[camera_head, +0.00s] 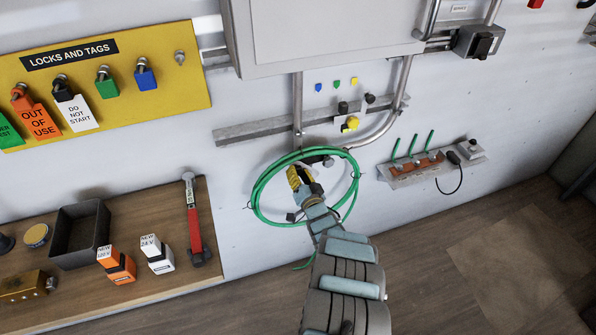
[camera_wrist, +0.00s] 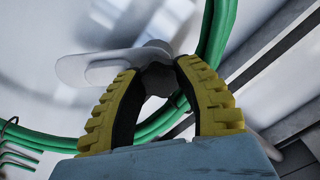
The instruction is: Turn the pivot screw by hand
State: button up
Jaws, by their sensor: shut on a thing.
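My gripper (camera_wrist: 160,75) has two curved fingers with yellow ribbed backs and dark inner pads. In the wrist view its fingertips are closed in on a grey rounded screw head, the pivot screw (camera_wrist: 157,84), one finger on each side. A pale grey flat lever-like part (camera_wrist: 92,68) extends left from behind the screw. In the head view my gripper (camera_head: 300,172) is at the wall, inside the loop of a coiled green hose (camera_head: 258,193). The fingers and arm hide the screw there.
The green hose (camera_wrist: 218,35) passes close behind and right of the fingers. A grey cabinet (camera_head: 330,35) and pipes (camera_head: 298,105) are above. Open floor (camera_head: 470,285) lies at lower right.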

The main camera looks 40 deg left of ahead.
jog(key=shift+n, duration=0.6)
jog(key=o, duration=1)
jog(key=shift+d, duration=0.1)
jog(key=shift+p+v, duration=0.8)
jog(key=shift+v, duration=0.1)
jog(key=p+v, duration=0.2)
jog(key=v, duration=0.2)
jog(key=shift+s+d, duration=0.1)
jog(key=shift+d, duration=0.15)
